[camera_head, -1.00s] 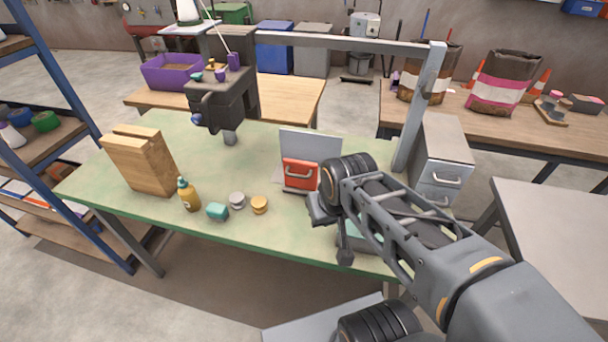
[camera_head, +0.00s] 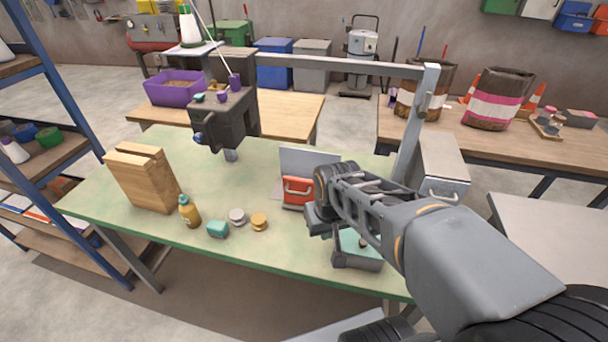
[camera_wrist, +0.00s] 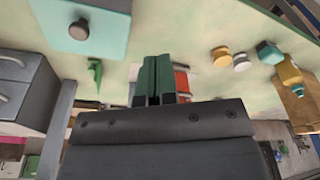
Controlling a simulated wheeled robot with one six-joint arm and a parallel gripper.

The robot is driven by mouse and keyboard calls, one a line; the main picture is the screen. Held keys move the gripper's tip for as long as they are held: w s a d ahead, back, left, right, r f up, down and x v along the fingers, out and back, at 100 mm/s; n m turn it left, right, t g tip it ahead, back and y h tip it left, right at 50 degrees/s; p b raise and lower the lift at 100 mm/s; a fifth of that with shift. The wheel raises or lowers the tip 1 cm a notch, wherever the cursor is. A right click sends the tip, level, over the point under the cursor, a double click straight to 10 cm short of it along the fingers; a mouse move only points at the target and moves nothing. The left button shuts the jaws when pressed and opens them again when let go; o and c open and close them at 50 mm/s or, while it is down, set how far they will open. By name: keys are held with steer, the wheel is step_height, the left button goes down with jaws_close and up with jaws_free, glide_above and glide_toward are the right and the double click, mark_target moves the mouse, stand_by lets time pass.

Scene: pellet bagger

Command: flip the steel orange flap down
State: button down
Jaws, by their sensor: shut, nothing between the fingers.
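An orange-red box front with a pale handle (camera_head: 297,191) sits on the green bench, right of its middle. An upright grey steel panel (camera_head: 306,160) stands directly behind it, raised; I cannot tell which part is the hinged flap. My gripper (camera_head: 318,222) is just in front and to the right of the orange piece, partly hidden by my wrist. In the wrist view its green fingers (camera_wrist: 157,78) are together and empty. The orange piece (camera_wrist: 182,82) shows behind them, partly hidden; I see no clear contact.
A teal box (camera_head: 358,250) sits beneath my arm at the bench's front right. A grey drawer cabinet (camera_head: 440,160) and a steel frame post (camera_head: 416,125) stand to the right.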

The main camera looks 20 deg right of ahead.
steer(key=w+d+f+m+g+y+p, duration=0.1)
steer(key=w+d+m+g+p, duration=0.15)
steer(key=w+m, duration=0.7)
steer(key=w+d+m+g+p, duration=0.2)
steer(key=w+d+m+p, duration=0.1)
steer(key=w, duration=1.3)
steer(key=shift+w+a+r+m+g+y, duration=0.15)
steer(key=shift+w+r+m, duration=0.5)
steer(key=shift+m, duration=1.25)
steer(key=shift+w+d+r+m+g+y, duration=0.1)
steer(key=shift+w+r+m+g+y, duration=0.2)
steer(key=shift+r+m, duration=1.2)
steer(key=shift+w+a+r+m+g+y, duration=0.15)
steer(key=shift+w+r+m, duration=0.25)
steer(key=shift+m, duration=1.95)
steer(key=shift+d, duration=0.1)
steer(key=shift+f, duration=0.15)
steer(key=x, duration=0.9)
steer(key=shift+s+f+p, duration=0.2)
steer(key=shift+f+p, duration=0.1)
steer(key=shift+f, duration=0.05)
